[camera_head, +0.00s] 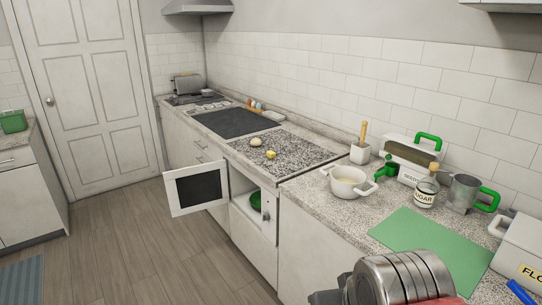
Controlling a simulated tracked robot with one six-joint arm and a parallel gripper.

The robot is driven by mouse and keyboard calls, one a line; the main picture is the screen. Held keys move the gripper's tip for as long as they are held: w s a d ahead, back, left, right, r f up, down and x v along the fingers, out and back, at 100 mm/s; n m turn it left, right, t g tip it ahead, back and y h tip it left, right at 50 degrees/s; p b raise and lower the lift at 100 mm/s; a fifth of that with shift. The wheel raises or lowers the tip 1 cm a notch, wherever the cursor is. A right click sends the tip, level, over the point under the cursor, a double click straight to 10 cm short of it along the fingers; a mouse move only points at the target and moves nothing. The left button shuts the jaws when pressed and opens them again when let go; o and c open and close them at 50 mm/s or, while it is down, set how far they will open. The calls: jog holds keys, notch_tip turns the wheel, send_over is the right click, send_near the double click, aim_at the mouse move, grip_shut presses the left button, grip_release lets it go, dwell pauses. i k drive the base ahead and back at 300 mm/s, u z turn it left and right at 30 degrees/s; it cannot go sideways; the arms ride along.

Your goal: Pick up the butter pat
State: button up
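Two small yellowish pieces lie on the speckled counter section in the middle: a paler, rounded one (256,142) and a brighter yellow one (271,155) just in front of it. Either could be the butter pat; they are too small to tell which.
An open white door (183,194) sticks out from the cabinet below the counter. A white pot (347,182), a sugar jar (426,190), a metal cup (461,191) and a green mat (420,245) are on the right counter.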

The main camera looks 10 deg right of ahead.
aim_at(271, 154)
jog(key=u, duration=0.3)
jog(key=i, duration=0.6)
jog(key=u, duration=0.6)
jog(key=i, duration=1.85)
jog(key=z, duration=0.55)
